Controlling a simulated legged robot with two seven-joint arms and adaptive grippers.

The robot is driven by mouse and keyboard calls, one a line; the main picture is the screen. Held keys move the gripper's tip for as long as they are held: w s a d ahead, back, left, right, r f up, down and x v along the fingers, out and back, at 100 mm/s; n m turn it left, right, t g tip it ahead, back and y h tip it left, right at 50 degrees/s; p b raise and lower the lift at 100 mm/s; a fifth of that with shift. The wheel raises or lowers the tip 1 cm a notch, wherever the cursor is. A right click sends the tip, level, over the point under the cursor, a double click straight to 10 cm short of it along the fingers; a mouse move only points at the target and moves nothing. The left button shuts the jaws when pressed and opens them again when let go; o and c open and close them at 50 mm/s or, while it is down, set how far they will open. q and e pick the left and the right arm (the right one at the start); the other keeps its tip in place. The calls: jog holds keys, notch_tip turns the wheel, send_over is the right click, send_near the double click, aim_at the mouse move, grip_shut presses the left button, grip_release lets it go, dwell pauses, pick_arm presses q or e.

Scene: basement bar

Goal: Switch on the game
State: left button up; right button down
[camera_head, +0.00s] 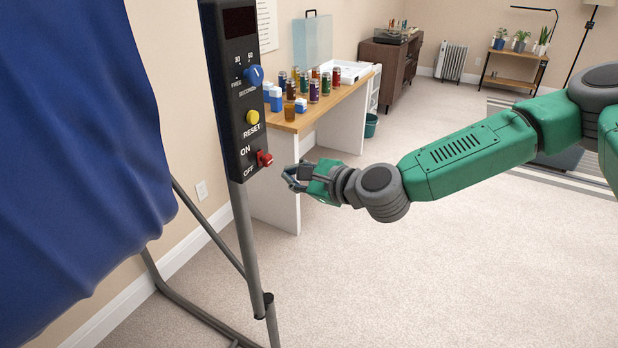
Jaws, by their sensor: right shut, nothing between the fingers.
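The game's black control panel (236,95) stands on a grey pole at the left. It has a dark display at the top, a blue dial (254,76), a yellow RESET button (252,117) and a red switch (264,158) between the ON and OFF labels. The switch's lever appears to sit toward OFF. My right gripper (292,178) is shut and empty, just right of and slightly below the red switch, with a small gap in the picture. My left gripper is not in view.
A blue cloth (75,150) hangs at the left beside the panel. A desk (335,98) with bottles and boxes stands behind the panel and gripper. Grey legs (190,312) of the game's frame reach along the floor.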

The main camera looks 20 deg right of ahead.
aim_at(267, 160)
jog(key=a+r, duration=0.1)
jog(key=s+a+r+p, duration=0.1)
jog(key=a+r, duration=0.1)
jog(key=shift+a, duration=0.1)
